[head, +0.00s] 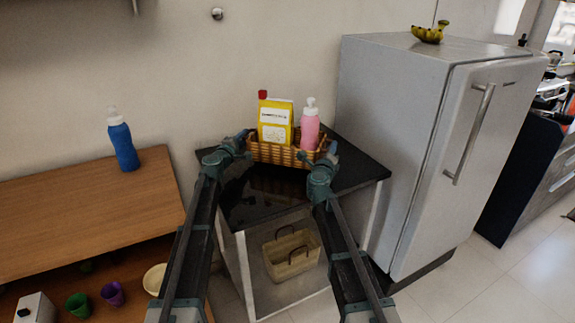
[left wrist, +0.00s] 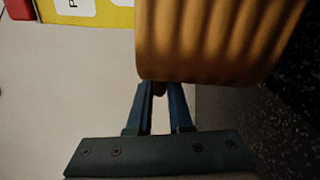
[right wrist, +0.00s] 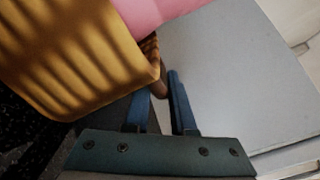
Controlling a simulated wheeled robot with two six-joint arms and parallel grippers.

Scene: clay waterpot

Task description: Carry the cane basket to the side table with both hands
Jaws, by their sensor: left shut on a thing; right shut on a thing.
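The cane basket (head: 275,153) is woven and golden brown, over the back of a black-topped table (head: 255,205). I cannot tell whether it touches the top. It holds a yellow carton (head: 275,122) with a red cap and a pink bottle (head: 309,130) with a white cap. My left gripper (head: 244,143) is shut on the basket's left end, and my right gripper (head: 329,153) on its right end. The basket's ends show close up in the left wrist view (left wrist: 215,40) and right wrist view (right wrist: 75,60). The held parts are mostly hidden.
A grey fridge (head: 410,140) with bananas (head: 430,33) on top stands close on the right. A wooden table (head: 75,205) with a blue bottle (head: 122,143) is at left. Another basket (head: 291,258) sits below the black top. The front of the black top looks clear.

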